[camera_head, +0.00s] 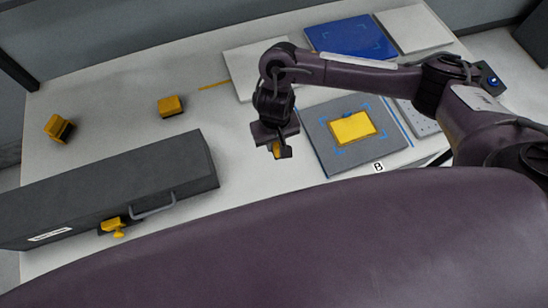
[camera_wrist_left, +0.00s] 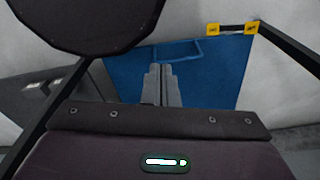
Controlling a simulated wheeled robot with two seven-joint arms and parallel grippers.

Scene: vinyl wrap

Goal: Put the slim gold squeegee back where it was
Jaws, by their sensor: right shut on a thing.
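My right gripper (camera_head: 278,150) hangs over the table to the left of the grey board. It is shut on a small yellow-gold thing (camera_head: 276,149), mostly hidden by the fingers, which may be the slim gold squeegee. A thin gold strip (camera_head: 214,85) lies on the table by the white board; I cannot tell what it is. In the left wrist view my left gripper (camera_wrist_left: 160,82) has its fingers together, with nothing visible between them, in front of a blue surface (camera_wrist_left: 205,75). My left gripper does not show in the head view.
A grey board (camera_head: 318,135) carries a yellow panel (camera_head: 352,126). Blue (camera_head: 350,38) and white (camera_head: 413,28) boards lie behind.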

